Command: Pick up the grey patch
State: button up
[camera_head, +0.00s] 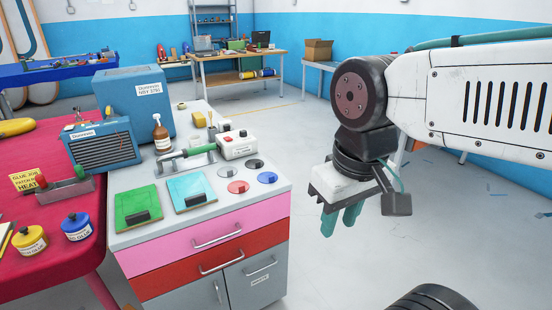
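The grey patch (255,163) is a dark round disc lying flat on the light grey worktop (190,222) of the cabinet. It is at the back right of a group of round patches. My gripper (341,219) is to the right of the cabinet, beyond the worktop's edge. Its two teal fingers point down with a gap between them, and nothing shows between them.
A green board (133,200) and a light-blue board (184,181) with black clips lie left of the patches. A blue case (136,96) and an orange-brown bottle (161,136) stand further back.

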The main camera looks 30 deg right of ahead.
aim_at(227, 169)
jog(key=z, duration=0.2)
jog(key=i, duration=1.25)
jog(key=u, duration=0.8)
